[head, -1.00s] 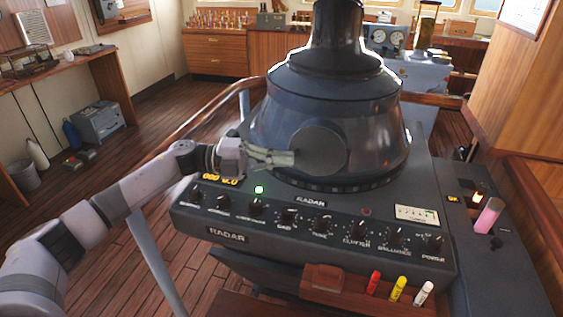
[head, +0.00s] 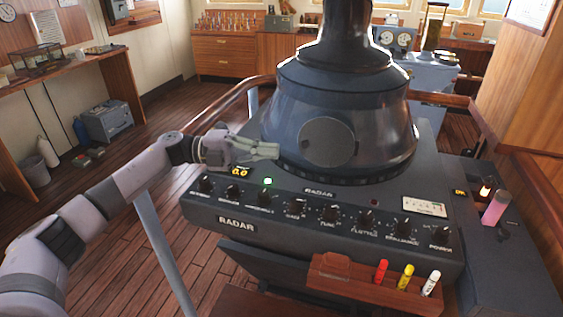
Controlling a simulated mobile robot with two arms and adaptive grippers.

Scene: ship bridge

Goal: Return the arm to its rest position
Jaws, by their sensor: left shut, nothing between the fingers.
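My left gripper (head: 266,150) is shut and empty. It is held above the upper left part of the radar console (head: 240,222), its fingers pointing right toward the dark radar hood (head: 390,130). A round disc (head: 327,141) on the hood's side is to the right of the fingertips; I cannot tell how wide the gap is. My left arm (head: 140,180) comes in from the lower left, stretched out. The gripper partly covers the area above the lit orange display (head: 239,172). My right gripper is not in view.
A row of knobs (head: 328,214) and a green light (head: 267,181) are on the console. A wooden holder (head: 335,272) with red, yellow and white markers is at the front. A pink cylinder (head: 494,210) stands at right. A wooden rail (head: 215,105) runs behind the arm.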

